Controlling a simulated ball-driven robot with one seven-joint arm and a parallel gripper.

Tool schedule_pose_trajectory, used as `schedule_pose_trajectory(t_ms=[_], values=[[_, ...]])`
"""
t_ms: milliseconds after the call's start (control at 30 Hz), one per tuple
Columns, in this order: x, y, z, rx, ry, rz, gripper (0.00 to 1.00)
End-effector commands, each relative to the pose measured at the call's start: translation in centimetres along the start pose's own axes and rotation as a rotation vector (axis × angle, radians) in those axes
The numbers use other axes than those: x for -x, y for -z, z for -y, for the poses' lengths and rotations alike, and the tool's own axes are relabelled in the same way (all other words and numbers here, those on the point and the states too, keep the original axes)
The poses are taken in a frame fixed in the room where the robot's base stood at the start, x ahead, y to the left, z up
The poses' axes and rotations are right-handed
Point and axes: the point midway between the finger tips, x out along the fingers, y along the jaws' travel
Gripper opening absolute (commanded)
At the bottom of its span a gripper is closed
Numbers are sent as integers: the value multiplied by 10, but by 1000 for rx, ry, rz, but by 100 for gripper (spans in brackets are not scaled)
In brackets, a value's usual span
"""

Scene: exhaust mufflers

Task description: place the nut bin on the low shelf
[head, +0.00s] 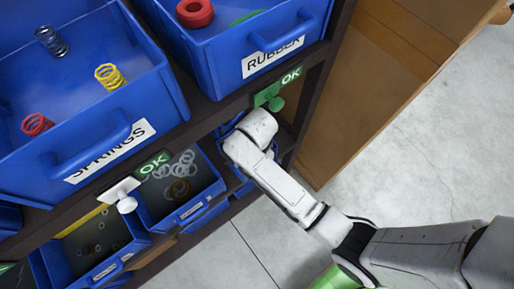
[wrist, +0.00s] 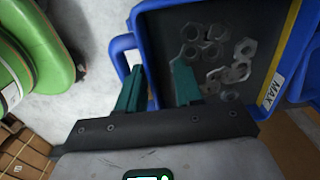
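The nut bin (wrist: 153,35) is a blue bin with grey metal nuts on its dark floor, a yellow stripe and a MAX label on its right side. It fills the upper right of the wrist view, with its blue handle (wrist: 118,48) on the left. My gripper (wrist: 160,68) has its two teal fingers spread apart. The left fingertip is by the handle and the right one overlaps the bin's interior. I see nothing squeezed between them; contact is unclear. In the head view, my arm hides the gripper and most of a blue bin (head: 230,152) at the rack's right end.
The dark rack (head: 215,108) holds large blue bins of springs and rubber rings above. Lower bins hold rings (head: 200,205) and small parts (head: 88,262). A brown cardboard box (head: 345,100) stands close to the right. The concrete floor (head: 440,150) is clear beyond it.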

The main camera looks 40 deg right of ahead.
Motion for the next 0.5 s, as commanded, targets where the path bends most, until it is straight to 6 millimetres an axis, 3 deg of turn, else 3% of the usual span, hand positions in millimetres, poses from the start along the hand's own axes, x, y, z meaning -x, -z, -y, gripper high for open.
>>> schedule_pose_trajectory(t_ms=[233,500], values=[[41,0,1,0,3,1,35],[53,0,0,0,0,0,35]])
